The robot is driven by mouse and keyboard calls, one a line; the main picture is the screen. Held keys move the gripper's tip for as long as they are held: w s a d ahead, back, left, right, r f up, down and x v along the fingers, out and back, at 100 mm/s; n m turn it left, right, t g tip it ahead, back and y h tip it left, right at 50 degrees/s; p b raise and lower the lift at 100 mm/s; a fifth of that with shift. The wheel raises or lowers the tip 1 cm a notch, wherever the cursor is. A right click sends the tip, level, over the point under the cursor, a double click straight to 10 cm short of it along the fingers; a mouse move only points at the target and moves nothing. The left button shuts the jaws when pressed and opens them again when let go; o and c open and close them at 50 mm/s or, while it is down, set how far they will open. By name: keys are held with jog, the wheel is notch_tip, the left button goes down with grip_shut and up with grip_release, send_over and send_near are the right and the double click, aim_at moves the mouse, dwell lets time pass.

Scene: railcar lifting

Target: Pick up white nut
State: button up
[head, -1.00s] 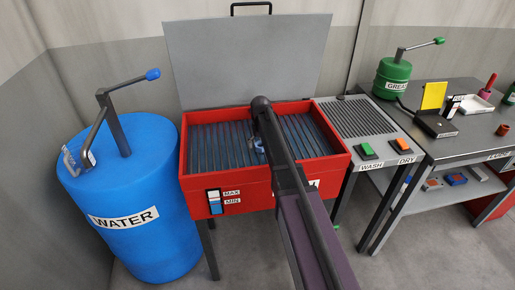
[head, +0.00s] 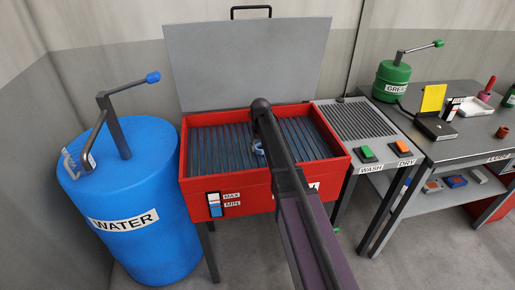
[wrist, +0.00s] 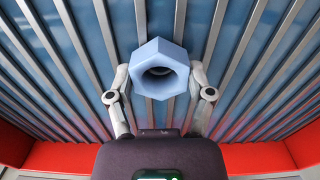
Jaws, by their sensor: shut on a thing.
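The nut (wrist: 160,69) is a hexagonal ring with a dark hole, pale blue-white in the wrist view. It sits between the two fingers of my gripper (wrist: 160,76), which is shut on it from both sides. Behind it are the grey slats and blue gaps of the washer's inside. In the head view my arm reaches into the red washer box (head: 231,186). There the gripper and nut show only as a small pale patch (head: 259,147) beside my arm, mostly hidden by it.
The washer's grey lid (head: 247,60) stands open behind. A blue water barrel (head: 130,195) with a pump handle stands at left. At right are a ribbed grey panel (head: 357,118) with green and orange buttons, and a table (head: 470,140) with a green grease can (head: 392,80).

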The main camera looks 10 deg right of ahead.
aim_at(260, 146)
jog(key=shift+r+p, duration=4.7)
jog(key=shift+r, duration=0.15)
